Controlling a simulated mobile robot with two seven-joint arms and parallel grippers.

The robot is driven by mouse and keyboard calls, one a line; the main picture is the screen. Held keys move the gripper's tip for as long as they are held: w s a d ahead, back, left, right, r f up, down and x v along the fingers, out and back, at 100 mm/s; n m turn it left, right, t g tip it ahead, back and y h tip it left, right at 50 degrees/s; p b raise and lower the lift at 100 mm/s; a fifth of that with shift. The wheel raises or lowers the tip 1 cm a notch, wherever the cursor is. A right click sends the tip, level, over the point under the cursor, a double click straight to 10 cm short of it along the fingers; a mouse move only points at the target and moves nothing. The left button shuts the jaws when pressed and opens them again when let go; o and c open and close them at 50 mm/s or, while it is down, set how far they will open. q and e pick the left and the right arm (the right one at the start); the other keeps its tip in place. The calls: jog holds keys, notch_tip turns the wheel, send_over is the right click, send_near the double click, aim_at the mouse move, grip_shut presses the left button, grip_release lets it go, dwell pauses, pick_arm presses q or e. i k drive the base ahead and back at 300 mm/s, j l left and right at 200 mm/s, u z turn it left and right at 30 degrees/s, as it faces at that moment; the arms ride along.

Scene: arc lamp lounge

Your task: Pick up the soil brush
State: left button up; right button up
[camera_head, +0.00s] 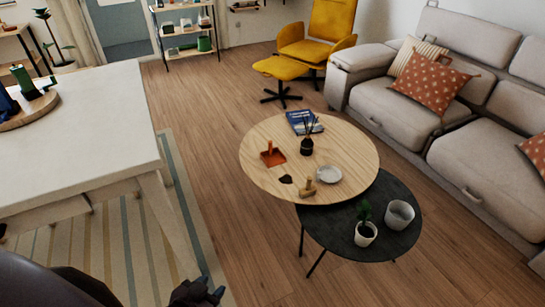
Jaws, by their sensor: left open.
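A small tan wooden piece with an upright handle (308,190), which looks like the soil brush, sits near the front edge of the round wooden coffee table (262,180). It is too small to make out bristles. A dark flat item (286,179) lies just left of it, and a white round dish (328,174) is on its right. My left gripper (208,295) is at the bottom edge of the view, dark, open and partly cut off. It is low and left of the coffee table, well apart from the brush. My right gripper is out of view.
The coffee table also holds an orange pan (272,155), a dark diffuser bottle (306,146) and a blue book (303,122). A lower black table (340,237) bears a potted plant and a grey cup. A white table (90,130) stands left. Wood floor is clear between.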

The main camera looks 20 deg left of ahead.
aim_at(309, 190)
jog(key=i+l+u, duration=0.6)
jog(key=l, duration=0.35)
jog(key=i+l+u, duration=0.15)
jog(key=i+l, duration=0.15)
jog(key=i+l+u, duration=0.2)
jog(key=l, duration=0.25)
